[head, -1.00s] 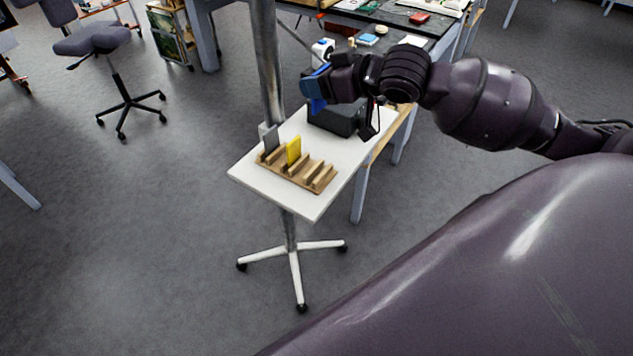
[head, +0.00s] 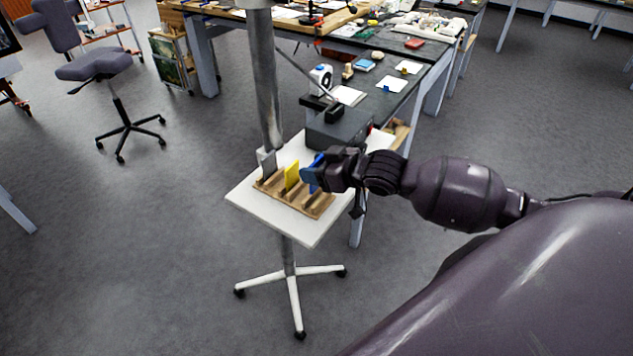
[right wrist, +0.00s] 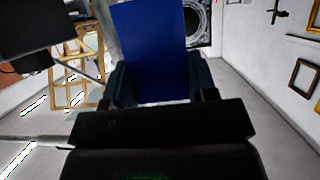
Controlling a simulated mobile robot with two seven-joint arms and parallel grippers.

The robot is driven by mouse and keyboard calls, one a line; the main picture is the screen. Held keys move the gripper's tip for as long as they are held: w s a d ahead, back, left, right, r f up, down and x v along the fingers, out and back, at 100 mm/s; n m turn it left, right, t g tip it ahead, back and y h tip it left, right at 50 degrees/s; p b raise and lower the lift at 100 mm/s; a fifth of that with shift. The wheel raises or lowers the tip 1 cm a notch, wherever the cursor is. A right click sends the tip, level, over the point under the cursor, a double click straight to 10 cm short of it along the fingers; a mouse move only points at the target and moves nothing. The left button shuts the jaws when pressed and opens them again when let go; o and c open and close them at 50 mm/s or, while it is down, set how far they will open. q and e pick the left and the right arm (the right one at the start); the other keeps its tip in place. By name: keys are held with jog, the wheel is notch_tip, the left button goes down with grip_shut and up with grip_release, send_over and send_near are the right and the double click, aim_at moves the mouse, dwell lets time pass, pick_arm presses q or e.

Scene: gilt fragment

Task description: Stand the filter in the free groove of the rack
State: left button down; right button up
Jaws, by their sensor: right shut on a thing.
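The blue filter (head: 311,172) is a thin flat plate held in my right gripper (head: 318,176). In the right wrist view the filter (right wrist: 151,45) stands up between the two fingers of the gripper (right wrist: 150,85). In the head view it is over the right part of the wooden rack (head: 268,187); I cannot tell whether its lower edge touches the rack. A yellow filter (head: 291,175) stands in the rack, left of the blue one. The rack's front right grooves look empty. My left gripper is out of view.
The rack sits on a small white table (head: 262,216) with a metal pole (head: 265,85). A dark box-shaped device (head: 337,130) stands behind the rack. A cluttered workbench (head: 400,62) is farther back. The floor at left is mostly clear.

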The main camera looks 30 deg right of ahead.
aim_at(317, 188)
jog(key=shift+f, duration=2.2)
jog(key=shift+f, duration=0.2)
jog(key=o, duration=0.9)
jog(key=shift+r, duration=0.15)
jog(key=shift+s+r, duration=0.1)
jog(key=shift+s, duration=0.1)
jog(key=v, duration=1.1)
jog(key=s+a+f+m+h, duration=0.1)
jog(key=s+a+f, duration=0.3)
jog(key=f, duration=0.5)
jog(key=s+a+f+m+h, duration=0.2)
jog(key=s+a+f+h, duration=0.2)
jog(key=f, duration=0.6)
jog(key=shift+s+m+g, duration=0.3)
jog(key=shift+s+g, duration=0.1)
jog(key=shift+s, duration=0.6)
